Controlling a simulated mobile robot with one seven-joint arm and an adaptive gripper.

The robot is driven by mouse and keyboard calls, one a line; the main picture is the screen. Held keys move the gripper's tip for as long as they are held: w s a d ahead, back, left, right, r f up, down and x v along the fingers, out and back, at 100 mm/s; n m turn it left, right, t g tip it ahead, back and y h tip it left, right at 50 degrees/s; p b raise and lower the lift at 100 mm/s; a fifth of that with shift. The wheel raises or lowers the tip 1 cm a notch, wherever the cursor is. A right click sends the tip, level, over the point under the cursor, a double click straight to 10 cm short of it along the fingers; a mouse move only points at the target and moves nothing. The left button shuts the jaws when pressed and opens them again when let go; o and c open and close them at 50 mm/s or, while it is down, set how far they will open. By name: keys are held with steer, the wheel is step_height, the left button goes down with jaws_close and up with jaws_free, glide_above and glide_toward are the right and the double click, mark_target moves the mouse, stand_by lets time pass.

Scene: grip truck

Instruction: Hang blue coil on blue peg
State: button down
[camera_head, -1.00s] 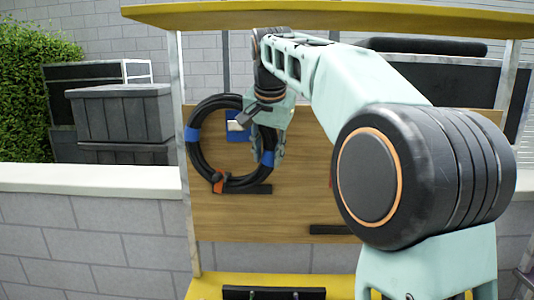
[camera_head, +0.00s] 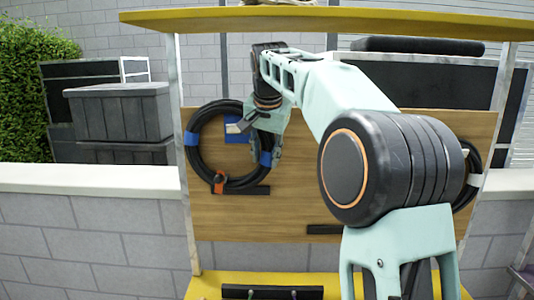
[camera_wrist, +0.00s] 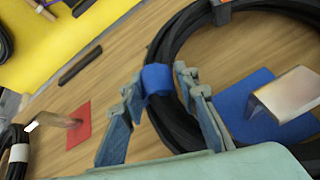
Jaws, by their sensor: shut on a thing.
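My gripper (camera_head: 265,150) is shut on the blue-taped part of the blue coil (camera_head: 196,165), a black cable loop with blue bands and an orange clip. In the wrist view, my fingers (camera_wrist: 158,84) sit on either side of the blue band, and the coil (camera_wrist: 171,40) runs up and right. The peg (camera_head: 233,128) also shows inside the loop in the head view. I cannot tell whether the coil bears on the peg.
The wooden board (camera_head: 300,215) has a black ledge (camera_head: 255,190) at the coil's bottom. Another black coil (camera_head: 472,182) hangs at the right, partly behind my arm. A red plate with a peg (camera_wrist: 76,124) shows in the wrist view. A yellow shelf (camera_head: 200,20) spans above.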

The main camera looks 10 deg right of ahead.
mark_target(267, 165)
steer(key=shift+b+x, duration=0.45)
steer(key=shift+x, duration=0.5)
steer(key=shift+s+d+f, duration=0.15)
steer(key=shift+d+f, duration=0.05)
steer(key=shift+f, duration=0.4)
steer(key=shift+f+b, duration=0.2)
steer(key=shift+b, duration=0.1)
steer(key=c, duration=1.9)
jaws_free()
steer(key=o, duration=0.5)
steer(key=shift+w+d+f, duration=0.1)
steer(key=shift+w, duration=0.1)
steer(key=shift+s, duration=0.1)
